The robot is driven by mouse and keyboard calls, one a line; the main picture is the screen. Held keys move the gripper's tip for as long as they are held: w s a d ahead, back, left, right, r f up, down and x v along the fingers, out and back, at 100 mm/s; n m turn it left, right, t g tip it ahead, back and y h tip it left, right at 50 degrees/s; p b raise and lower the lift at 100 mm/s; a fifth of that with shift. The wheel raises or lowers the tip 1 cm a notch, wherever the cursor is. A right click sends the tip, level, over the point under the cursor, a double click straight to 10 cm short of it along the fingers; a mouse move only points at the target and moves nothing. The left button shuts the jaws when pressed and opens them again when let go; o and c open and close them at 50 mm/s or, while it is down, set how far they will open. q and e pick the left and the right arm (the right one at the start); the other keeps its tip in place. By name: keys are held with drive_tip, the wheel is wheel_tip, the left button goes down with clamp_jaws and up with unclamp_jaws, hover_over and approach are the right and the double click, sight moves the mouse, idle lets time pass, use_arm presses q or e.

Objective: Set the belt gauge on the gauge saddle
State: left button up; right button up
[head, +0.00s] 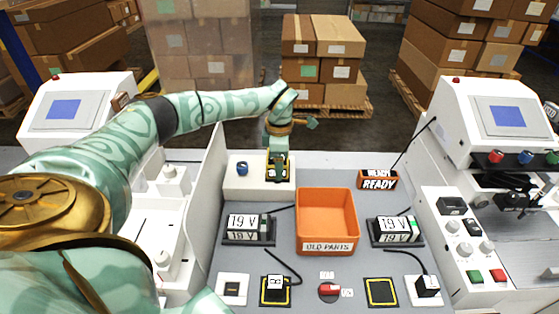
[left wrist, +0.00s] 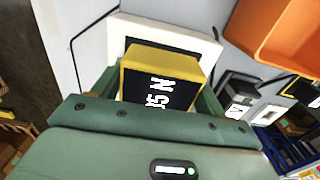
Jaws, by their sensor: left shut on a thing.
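The belt gauge (left wrist: 163,82) is a yellow block with a black face and white lettering that seems to read 55 N. My left gripper (left wrist: 155,95) is shut on it, with a green finger at each side. Beyond the gauge is a white square plate (left wrist: 122,32) with a dark middle. In the head view my left gripper (head: 278,158) points down at the right part of a low white block (head: 252,187) at the back of the bench. I cannot tell whether the gauge touches the plate. No part is clearly marked as the gauge saddle. My right gripper is not in view.
An orange OLD PARTS bin (head: 327,246) stands just right of the white block. A blue knob (head: 242,168) is left of my gripper. Two 19 V units (head: 248,229) (head: 396,231) flank the bin. A READY sign (head: 378,180) stands back right. Cables cross the front.

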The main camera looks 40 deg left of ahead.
use_arm(q)
drive_tip(key=shift+f, duration=0.1)
drive_tip(key=o, duration=1.2)
drive_tip(key=shift+c, duration=0.2)
wheel_tip(320, 180, up, 12)
drive_tip(key=p, duration=0.2)
